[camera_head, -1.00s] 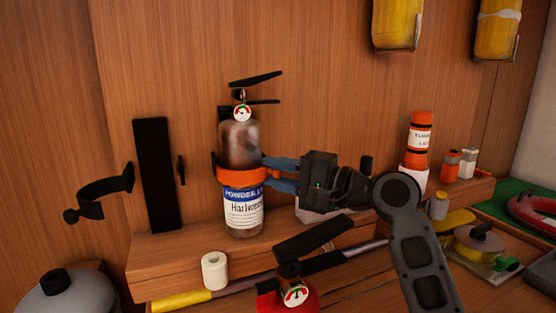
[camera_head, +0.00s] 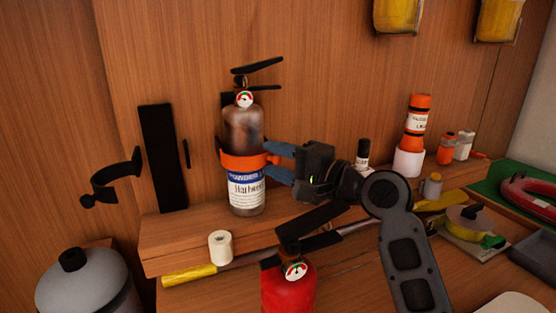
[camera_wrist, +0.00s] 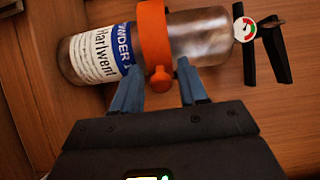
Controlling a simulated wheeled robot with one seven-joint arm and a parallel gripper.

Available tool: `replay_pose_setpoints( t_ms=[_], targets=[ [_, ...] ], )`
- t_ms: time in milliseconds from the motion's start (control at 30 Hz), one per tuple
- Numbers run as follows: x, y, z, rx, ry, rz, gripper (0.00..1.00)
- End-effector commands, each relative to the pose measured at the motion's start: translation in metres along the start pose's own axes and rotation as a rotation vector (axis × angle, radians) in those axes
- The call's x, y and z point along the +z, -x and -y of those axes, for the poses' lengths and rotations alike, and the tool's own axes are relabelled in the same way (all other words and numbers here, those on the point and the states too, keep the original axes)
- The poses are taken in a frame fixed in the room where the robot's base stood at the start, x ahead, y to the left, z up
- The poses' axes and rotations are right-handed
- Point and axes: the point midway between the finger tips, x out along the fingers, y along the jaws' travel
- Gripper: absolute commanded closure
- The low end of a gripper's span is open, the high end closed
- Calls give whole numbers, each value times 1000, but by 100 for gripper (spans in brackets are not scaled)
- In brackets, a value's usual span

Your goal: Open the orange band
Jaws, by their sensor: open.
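The orange band (camera_head: 240,163) is closed around the middle of an upright fire extinguisher (camera_head: 243,128) with a worn grey-brown body and a white and blue label, against the wooden wall. In the wrist view the band (camera_wrist: 152,35) ends in a rounded orange tab (camera_wrist: 160,80) on the side facing me. My gripper (camera_head: 268,163) is to the right of the band, its two blue fingers apart. In the wrist view the fingers (camera_wrist: 160,82) lie on either side of the tab, one near the label and one near the bare body. Contact with the tab cannot be told.
A red extinguisher (camera_head: 288,288) stands in front, below my arm. An empty black open bracket (camera_head: 112,178) is on the left wall. A white roll (camera_head: 220,246) sits on the shelf edge. Orange flare-like canister (camera_head: 417,120) and small bottles stand right.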

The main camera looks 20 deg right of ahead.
Motion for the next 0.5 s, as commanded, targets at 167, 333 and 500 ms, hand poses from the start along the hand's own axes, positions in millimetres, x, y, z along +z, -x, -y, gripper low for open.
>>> replay_pose_setpoints(
  t_ms=[167, 333, 500],
  targets=[
    [0, 0, 7, -1, 1, 2, 57],
    [0, 0, 36, -8, 5, 1, 57],
    [-16, 25, 62, -17, 8, -8, 26]
  ],
)
